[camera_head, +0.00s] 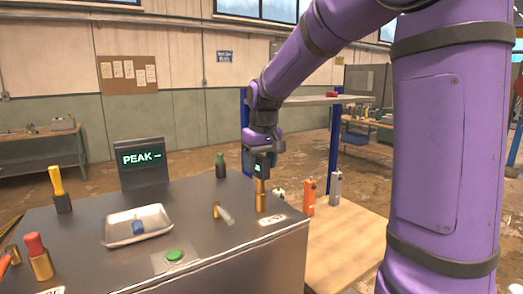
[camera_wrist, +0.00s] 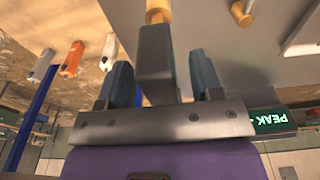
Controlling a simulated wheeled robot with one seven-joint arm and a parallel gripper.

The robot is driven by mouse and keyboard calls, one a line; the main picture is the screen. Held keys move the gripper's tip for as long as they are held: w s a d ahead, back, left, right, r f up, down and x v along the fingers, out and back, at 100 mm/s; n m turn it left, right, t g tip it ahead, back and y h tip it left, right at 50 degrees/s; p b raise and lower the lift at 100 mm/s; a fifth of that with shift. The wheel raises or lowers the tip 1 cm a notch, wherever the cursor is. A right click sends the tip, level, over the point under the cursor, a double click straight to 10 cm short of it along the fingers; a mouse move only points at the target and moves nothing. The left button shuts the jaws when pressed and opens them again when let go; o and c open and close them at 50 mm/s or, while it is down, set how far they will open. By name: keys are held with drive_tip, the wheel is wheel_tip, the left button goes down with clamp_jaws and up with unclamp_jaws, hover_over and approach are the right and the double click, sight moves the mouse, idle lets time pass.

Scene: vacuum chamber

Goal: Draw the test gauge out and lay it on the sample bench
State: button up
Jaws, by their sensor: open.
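An upright brass piece (camera_head: 261,200), which I take to be the test gauge, stands near the right edge of the dark metal console top. In the wrist view its grey block-like upper part (camera_wrist: 155,65) lies between my two fingers, with brass (camera_wrist: 158,12) beyond it. My gripper (camera_head: 262,168) is directly above the brass piece, pointing down. In the wrist view my gripper (camera_wrist: 160,82) is open, with a finger on each side of the block; gaps show on both sides. A pale wooden surface (camera_head: 350,250), perhaps the sample bench, lies right of the console.
An orange canister (camera_head: 309,197), a grey one (camera_head: 336,188) and a small white one stand on the wood. A brass-and-white piece (camera_head: 223,213), a dark green bottle-like piece (camera_head: 221,165), a white tray (camera_head: 112,240), a green button (camera_head: 174,255) and the PEAK display (camera_head: 142,160) occupy the console.

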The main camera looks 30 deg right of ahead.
drive_tip(key=shift+f, duration=0.45)
drive_tip(key=c, duration=1.1)
drive_tip(key=shift+r, duration=4.05)
